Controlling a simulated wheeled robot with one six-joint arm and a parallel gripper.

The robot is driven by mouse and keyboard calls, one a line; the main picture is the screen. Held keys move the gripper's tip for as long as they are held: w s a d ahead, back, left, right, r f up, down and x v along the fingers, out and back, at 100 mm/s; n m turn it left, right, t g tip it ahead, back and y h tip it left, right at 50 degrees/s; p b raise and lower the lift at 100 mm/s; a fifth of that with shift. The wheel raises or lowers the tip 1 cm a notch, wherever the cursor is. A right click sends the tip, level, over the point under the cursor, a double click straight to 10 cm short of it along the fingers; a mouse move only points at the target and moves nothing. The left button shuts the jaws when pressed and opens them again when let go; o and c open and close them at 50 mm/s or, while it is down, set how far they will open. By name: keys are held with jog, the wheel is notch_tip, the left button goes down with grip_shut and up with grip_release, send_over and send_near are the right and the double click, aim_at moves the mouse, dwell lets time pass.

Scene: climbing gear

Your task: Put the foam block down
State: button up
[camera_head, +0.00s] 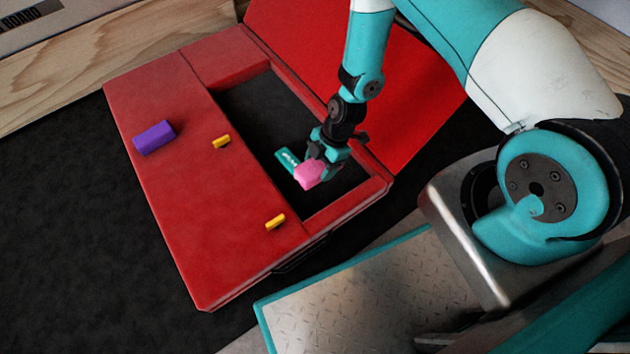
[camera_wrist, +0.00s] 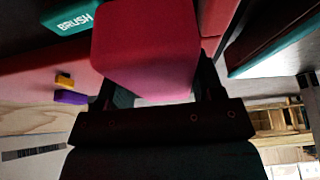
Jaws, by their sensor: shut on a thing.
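My gripper (camera_head: 316,166) is shut on a pink block, the foam block (camera_head: 308,175). The block fills the top middle of the wrist view (camera_wrist: 146,45), between my two fingers. In the head view my gripper and the block are over the dark recess of an open red case (camera_head: 180,190). I cannot tell whether the block touches anything below it. A teal item lettered BRUSH (camera_wrist: 72,18) is left of the block in the wrist view; a teal piece (camera_head: 288,160) shows beside it in the head view.
The case's red lid (camera_head: 400,110) stands open behind my gripper. A purple block (camera_head: 154,138) and two small yellow pieces (camera_head: 221,142) are on the case's wide left part. Dark matting (camera_head: 60,220) left of the case is clear. A metal-topped teal platform (camera_head: 370,300) is in front.

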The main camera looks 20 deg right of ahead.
aim_at(315, 195)
notch_tip(315, 195, down, 12)
jog(key=b, duration=0.5)
jog(key=shift+f, duration=0.1)
jog(key=shift+f, duration=0.15)
jog(key=o, duration=0.9)
jog(key=shift+r, duration=0.2)
